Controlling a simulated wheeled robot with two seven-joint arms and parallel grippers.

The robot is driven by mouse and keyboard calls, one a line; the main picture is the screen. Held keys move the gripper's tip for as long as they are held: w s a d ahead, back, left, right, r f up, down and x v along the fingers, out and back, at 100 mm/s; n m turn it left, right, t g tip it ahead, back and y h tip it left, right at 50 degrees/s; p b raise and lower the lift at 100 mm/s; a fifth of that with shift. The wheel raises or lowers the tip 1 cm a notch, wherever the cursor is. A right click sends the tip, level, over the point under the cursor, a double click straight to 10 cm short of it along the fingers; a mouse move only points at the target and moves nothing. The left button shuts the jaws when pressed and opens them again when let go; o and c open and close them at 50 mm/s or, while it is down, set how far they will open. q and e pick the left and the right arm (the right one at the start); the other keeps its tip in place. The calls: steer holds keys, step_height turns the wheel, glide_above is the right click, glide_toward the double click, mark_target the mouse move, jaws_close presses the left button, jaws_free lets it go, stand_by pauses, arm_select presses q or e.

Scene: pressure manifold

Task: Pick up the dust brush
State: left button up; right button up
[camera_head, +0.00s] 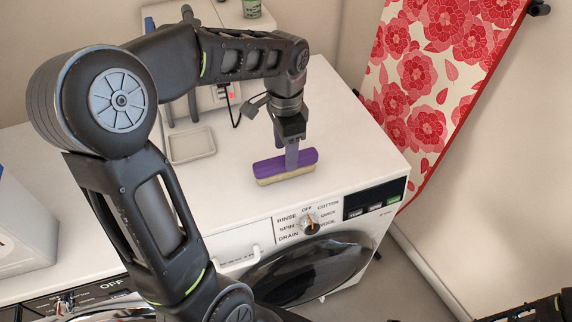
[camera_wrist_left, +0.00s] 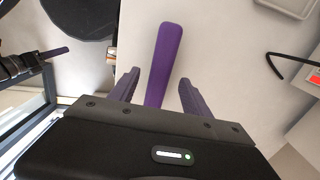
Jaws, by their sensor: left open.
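The dust brush (camera_head: 285,167) lies on the white top of the washing machine, near its front edge. It has a purple body and pale bristles. My left gripper (camera_head: 291,157) points down right over it, and its fingers hide part of the body. In the left wrist view, the purple brush (camera_wrist_left: 164,62) runs between the two spread fingers of my left gripper (camera_wrist_left: 158,88). Narrow gaps show on both sides. A dark arm part of mine (camera_head: 535,309) shows at the lower right, but its jaws cannot be made out.
The washer's dial (camera_head: 311,226) and dark display (camera_head: 375,199) are on its front below the brush. A shallow grey tray (camera_head: 192,145) lies to the left of the brush. A red floral ironing board (camera_head: 425,85) stands at the right. A white box (camera_head: 22,225) is at the left.

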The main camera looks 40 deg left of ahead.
arm_select(q)
step_height(320, 180, down, 4)
steer(key=shift+r, duration=0.1)
steer(key=shift+d, duration=0.1)
steer(key=shift+c, duration=0.3)
jaws_close()
stand_by(0.6)
